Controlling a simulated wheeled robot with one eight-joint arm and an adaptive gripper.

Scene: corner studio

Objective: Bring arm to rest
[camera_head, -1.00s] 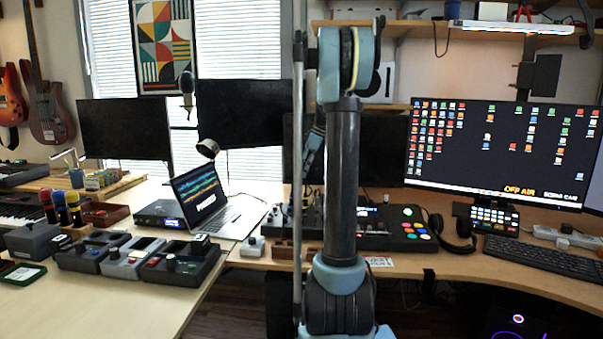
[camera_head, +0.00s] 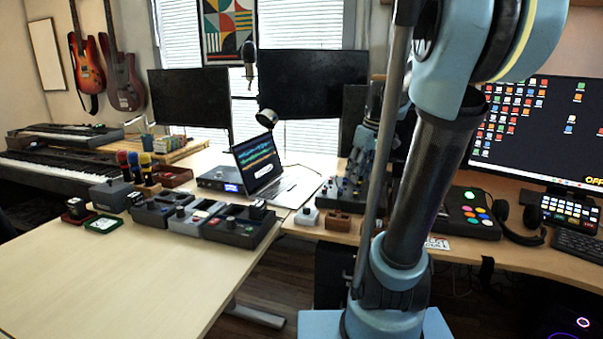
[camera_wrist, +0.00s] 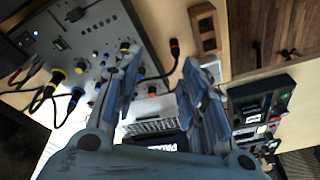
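My arm (camera_head: 425,185) stands large in the right half of the head view, its dark link leaning to the right at the top. In the head view, blue-grey parts of the arm's far end show behind the link, near the mixer (camera_head: 342,192); the fingertips are not clear there.
A laptop (camera_head: 262,168), a row of small devices (camera_head: 240,227) and microphones (camera_head: 145,165) stand on the left desk. A monitor (camera_head: 535,130), a pad controller (camera_head: 470,212) and headphones (camera_head: 525,225) are at right. The front of the left desk (camera_head: 100,285) is bare.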

